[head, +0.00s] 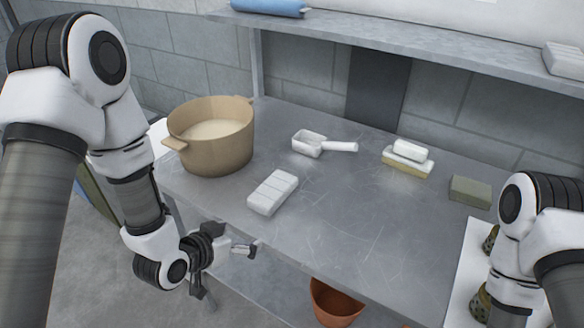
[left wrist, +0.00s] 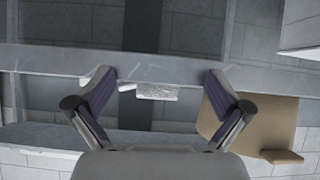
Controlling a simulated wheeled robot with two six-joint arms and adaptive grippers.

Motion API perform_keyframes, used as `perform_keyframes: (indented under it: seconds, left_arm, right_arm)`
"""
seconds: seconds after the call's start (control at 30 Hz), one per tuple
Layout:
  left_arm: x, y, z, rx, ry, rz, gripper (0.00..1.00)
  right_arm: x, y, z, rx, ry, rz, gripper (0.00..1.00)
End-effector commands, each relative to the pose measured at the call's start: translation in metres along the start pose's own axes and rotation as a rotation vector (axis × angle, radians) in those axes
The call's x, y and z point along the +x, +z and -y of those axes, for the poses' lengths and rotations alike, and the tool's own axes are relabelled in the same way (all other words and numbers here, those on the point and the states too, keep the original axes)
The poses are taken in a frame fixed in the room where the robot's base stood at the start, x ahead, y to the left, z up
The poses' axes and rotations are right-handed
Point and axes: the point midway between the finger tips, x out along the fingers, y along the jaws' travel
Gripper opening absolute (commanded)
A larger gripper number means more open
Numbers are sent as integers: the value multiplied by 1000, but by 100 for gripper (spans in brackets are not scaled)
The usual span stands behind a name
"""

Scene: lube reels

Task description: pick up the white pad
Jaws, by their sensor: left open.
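A white, ridged, block-shaped pad (head: 272,192) lies flat on the grey metal table near its front left edge. A smaller white block (head: 409,150) lies on a yellowish sponge farther back right; I cannot tell for sure which is meant. My left gripper (head: 226,270) is open and empty, just off the table's front edge, in front of and left of the ridged pad. In the left wrist view, which looks upside down, a pale block (left wrist: 157,92) shows between the open fingers (left wrist: 157,88), apart from them. My right gripper is not visible; only its arm shows.
A tan pot (head: 213,150) stands at the table's left; it also shows in the left wrist view (left wrist: 232,125). A white scoop (head: 308,144) lies mid-table, a green block (head: 470,191) at the right. A terracotta pot (head: 336,303) is below. A shelf (head: 400,50) runs above the back.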

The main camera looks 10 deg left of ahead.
Motion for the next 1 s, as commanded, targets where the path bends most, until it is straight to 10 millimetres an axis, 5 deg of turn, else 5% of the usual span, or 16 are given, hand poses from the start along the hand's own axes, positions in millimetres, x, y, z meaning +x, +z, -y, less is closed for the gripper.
perform_keyframes:
  seconds: [0.03,0.1,0.5,0.77,0.93,1.0]
  left_arm:
    - [3,-58,6,59,-4,-175,100]
    - [7,-68,5,72,1,-200,100]
    - [68,-77,5,67,1,-192,100]
    - [76,-76,5,64,0,-190,100]
    - [76,-76,5,63,0,-190,43]
    - [76,-76,5,63,0,-189,41]
  right_arm:
    - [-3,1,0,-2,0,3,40]
    - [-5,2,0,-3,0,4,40]
    - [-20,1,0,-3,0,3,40]
    - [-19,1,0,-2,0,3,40]
    - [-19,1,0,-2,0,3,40]
    - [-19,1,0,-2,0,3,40]
